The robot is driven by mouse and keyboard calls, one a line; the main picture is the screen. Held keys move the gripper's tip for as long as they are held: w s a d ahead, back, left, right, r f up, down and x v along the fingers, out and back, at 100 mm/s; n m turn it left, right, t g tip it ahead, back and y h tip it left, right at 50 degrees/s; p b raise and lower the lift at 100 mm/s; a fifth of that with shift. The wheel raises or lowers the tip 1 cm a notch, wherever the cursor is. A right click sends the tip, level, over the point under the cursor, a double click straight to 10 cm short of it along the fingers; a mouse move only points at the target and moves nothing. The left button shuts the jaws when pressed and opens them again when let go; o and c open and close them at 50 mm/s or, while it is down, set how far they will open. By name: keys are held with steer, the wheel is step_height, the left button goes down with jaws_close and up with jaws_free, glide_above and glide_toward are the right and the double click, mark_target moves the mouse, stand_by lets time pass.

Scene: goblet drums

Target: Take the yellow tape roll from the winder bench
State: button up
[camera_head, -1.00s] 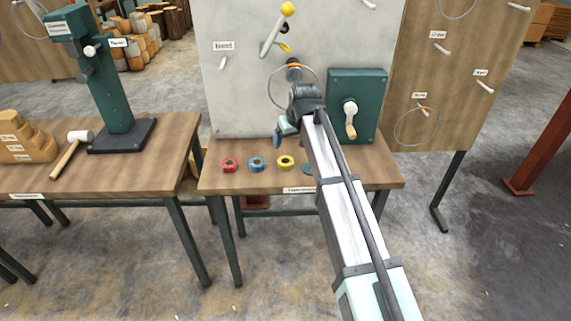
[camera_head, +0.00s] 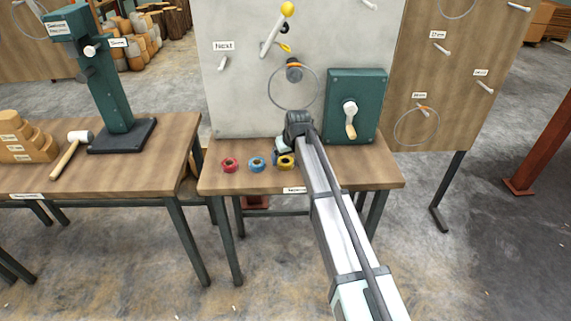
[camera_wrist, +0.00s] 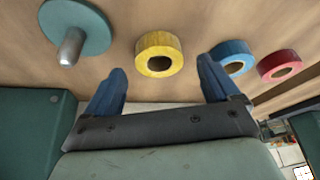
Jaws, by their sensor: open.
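The yellow tape roll (camera_head: 286,162) lies flat on the winder bench (camera_head: 222,184), at the right end of a short row of rolls in the head view. In the wrist view the yellow roll (camera_wrist: 159,54) is ahead of my gripper (camera_wrist: 161,84), roughly centred between the blue fingers and beyond their tips. The fingers are apart, with nothing between them. In the head view my gripper (camera_head: 280,154) is low over the bench at the yellow roll and partly covers it.
A blue roll (camera_head: 257,164) and a red roll (camera_head: 229,165) lie left of the yellow one. In the wrist view the blue roll (camera_wrist: 232,56) is close to one fingertip. A teal disc with a peg (camera_wrist: 75,30) is on the other side. A green crank box (camera_head: 357,105) stands behind.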

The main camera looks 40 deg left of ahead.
steer(key=shift+x, duration=1.4)
steer(key=shift+d, duration=0.1)
steer(key=c, duration=1.2)
